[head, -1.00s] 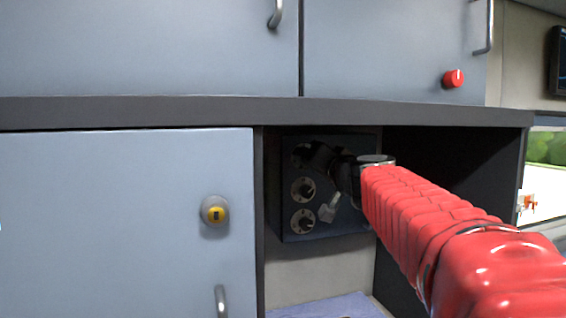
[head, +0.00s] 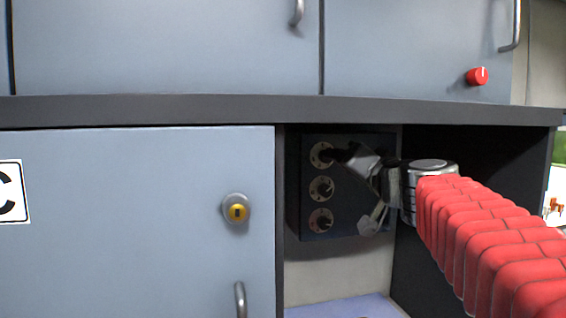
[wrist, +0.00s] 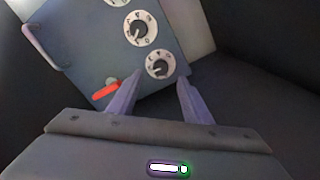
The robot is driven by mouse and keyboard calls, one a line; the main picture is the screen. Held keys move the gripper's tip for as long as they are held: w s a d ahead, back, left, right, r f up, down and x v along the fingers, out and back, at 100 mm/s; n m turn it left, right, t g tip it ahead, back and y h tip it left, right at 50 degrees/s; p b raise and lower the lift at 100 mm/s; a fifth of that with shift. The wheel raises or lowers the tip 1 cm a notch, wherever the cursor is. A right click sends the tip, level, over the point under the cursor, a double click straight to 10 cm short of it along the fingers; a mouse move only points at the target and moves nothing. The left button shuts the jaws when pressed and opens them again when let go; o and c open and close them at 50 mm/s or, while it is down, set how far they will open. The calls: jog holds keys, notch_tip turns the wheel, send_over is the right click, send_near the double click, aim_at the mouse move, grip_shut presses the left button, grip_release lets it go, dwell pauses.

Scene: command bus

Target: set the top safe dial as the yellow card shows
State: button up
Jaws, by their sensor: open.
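I see no yellow card.
A red-orange bar (wrist: 105,91) and a metal handle (wrist: 48,46) show on the safe in the wrist view. The left cabinet door has a yellow-centred lock (head: 236,211). A red knob (head: 477,76) is on the upper cabinet. The dark counter edge (head: 200,110) runs above the cubby.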

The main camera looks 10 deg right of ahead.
jog(key=s, duration=0.6)
jog(key=shift+s, duration=0.15)
